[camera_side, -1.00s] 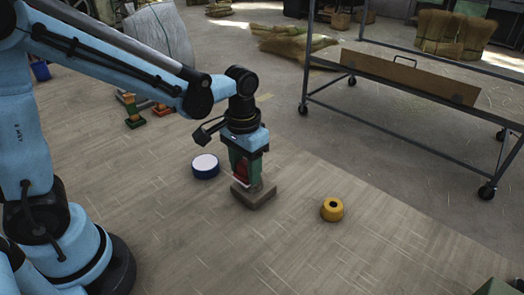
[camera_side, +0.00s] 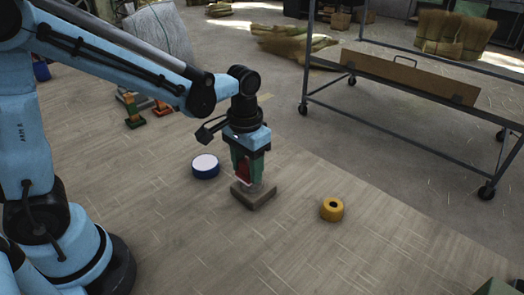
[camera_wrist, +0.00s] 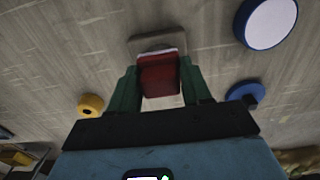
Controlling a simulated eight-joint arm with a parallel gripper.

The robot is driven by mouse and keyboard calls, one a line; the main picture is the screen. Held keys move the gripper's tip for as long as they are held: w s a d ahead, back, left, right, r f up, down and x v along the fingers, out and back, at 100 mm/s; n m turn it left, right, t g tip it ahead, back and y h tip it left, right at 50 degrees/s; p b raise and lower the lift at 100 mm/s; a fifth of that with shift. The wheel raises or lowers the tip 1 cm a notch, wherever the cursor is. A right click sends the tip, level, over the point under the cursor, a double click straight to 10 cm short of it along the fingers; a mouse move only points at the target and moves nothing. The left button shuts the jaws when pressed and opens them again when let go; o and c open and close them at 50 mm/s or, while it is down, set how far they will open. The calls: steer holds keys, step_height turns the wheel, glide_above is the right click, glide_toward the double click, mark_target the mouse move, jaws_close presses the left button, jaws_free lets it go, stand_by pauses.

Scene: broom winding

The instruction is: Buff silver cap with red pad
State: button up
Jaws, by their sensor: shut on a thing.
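My gripper (camera_side: 247,178) points down with green fingers and is shut on the red pad (camera_side: 242,170). In the wrist view the red pad (camera_wrist: 159,76) sits between both fingers, with a pale edge at its far end. The pad is just above or at a flat grey-brown block (camera_side: 259,197); I cannot tell if they touch. A round blue piece with a pale, whitish top (camera_side: 205,164), possibly the silver cap, stands on the floor left of my gripper. It also shows at the upper right of the wrist view (camera_wrist: 268,22).
A yellow roll with a dark centre (camera_side: 332,208) lies right of the block. Another blue round thing (camera_wrist: 246,92) shows right of the fingers in the wrist view. Green and orange pieces (camera_side: 133,113) stand behind left. A wheeled metal frame (camera_side: 400,130) stands at back right. The front floor is clear.

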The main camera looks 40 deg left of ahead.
steer(key=w, duration=0.3)
steer(key=shift+w, duration=0.15)
step_height(320, 180, up, 8)
stand_by(0.5)
steer(key=shift+f, duration=0.1)
stand_by(0.5)
